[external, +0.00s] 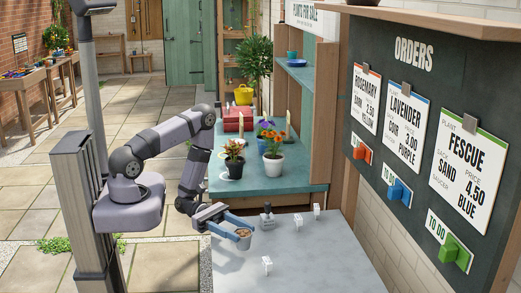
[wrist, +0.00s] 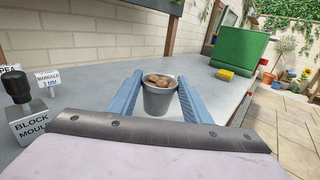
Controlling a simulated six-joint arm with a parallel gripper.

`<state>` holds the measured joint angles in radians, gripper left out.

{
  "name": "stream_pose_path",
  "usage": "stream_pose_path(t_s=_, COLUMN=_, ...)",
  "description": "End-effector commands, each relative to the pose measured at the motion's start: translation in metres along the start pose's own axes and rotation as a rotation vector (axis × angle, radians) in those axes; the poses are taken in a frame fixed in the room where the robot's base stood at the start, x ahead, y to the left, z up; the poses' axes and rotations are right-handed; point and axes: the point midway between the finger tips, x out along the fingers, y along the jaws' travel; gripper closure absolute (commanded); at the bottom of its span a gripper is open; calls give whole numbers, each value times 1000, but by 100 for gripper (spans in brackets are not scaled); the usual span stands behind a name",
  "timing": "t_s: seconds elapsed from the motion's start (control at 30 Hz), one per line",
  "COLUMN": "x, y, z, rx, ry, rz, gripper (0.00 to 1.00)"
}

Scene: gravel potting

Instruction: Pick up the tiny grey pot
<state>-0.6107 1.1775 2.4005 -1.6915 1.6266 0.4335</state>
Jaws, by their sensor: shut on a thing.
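The tiny grey pot (wrist: 160,101) is upright between the two blue fingers of my gripper (wrist: 155,95) in the wrist view. It holds several brown, rounded pieces (wrist: 160,80). The fingers are shut on the pot from both sides. In the external view the pot (external: 243,241) shows at the end of my gripper (external: 238,230), over the near left part of the grey worktop. I cannot tell how far the pot's base is from the worktop.
A block mould (wrist: 24,110) with a black knob stands left on the grey worktop (external: 300,255). Small white label signs (external: 267,262) stand nearby. Potted flowers (external: 272,155) are on the green bench behind. A green box (wrist: 240,50) and yellow block (wrist: 225,74) lie beyond, right.

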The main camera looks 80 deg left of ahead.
Motion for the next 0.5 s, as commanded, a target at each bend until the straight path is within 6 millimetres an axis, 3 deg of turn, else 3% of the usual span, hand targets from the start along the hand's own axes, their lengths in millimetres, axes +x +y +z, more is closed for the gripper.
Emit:
stream_pose_path(t_s=0.2, x=0, y=0, z=32, rx=3, ry=-1, rz=0, gripper=80)
stream_pose_path(t_s=0.5, x=0, y=0, z=58, rx=1, ry=-1, rz=0, gripper=80)
